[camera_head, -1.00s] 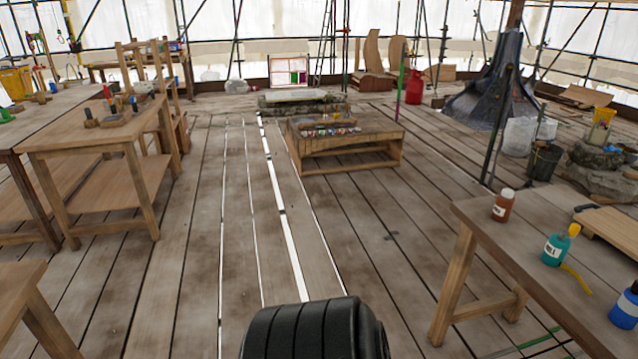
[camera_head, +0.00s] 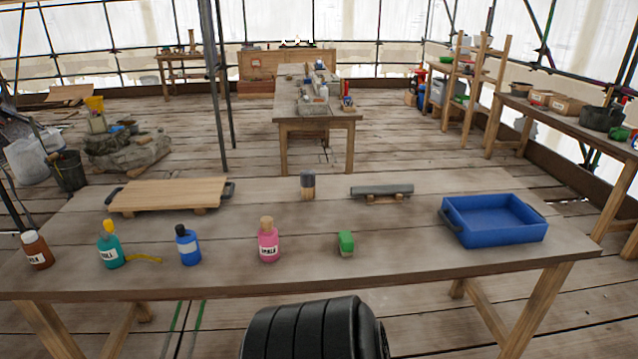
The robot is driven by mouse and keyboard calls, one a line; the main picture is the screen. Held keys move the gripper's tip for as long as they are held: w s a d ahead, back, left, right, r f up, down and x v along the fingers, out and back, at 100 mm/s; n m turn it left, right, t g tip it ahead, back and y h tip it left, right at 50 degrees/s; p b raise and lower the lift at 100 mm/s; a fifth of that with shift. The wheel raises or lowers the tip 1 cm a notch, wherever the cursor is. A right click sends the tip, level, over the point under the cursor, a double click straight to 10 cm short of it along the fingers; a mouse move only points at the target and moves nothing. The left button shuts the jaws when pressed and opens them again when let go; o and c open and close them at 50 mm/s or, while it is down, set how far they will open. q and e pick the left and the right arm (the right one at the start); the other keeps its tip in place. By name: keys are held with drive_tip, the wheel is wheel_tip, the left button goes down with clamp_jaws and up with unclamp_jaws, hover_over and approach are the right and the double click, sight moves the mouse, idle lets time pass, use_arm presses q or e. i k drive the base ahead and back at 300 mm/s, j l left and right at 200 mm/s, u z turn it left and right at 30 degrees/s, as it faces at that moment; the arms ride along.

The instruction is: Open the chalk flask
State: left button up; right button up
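A pink flask (camera_head: 268,241) with a tan cork-like stopper (camera_head: 266,223) in its neck stands upright near the front edge of the wooden table (camera_head: 400,262). Its white label seems to read chalk, but the print is small. To its left stand a blue bottle (camera_head: 188,246) with a dark cap, a teal bottle (camera_head: 110,247) with a yellow top, and a brown bottle (camera_head: 37,251) with a pale cap. Neither of my grippers is in view.
A green block-like thing (camera_head: 346,242) is right of the flask. A blue tray (camera_head: 494,222) stands at the right end. Behind are a wooden board (camera_head: 170,193) with dark handles, a dark-topped brush-like item (camera_head: 307,186) and a grey roll (camera_head: 382,190). Table space around the flask is clear.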

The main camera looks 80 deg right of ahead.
sight(268, 242)
drive_tip(key=z, duration=2.4)
drive_tip(key=i+l+u, duration=0.1)
drive_tip(key=l+u, duration=0.2)
drive_tip(key=l, duration=0.3)
drive_tip(key=l+u, duration=0.35)
drive_tip(key=l, duration=0.2)
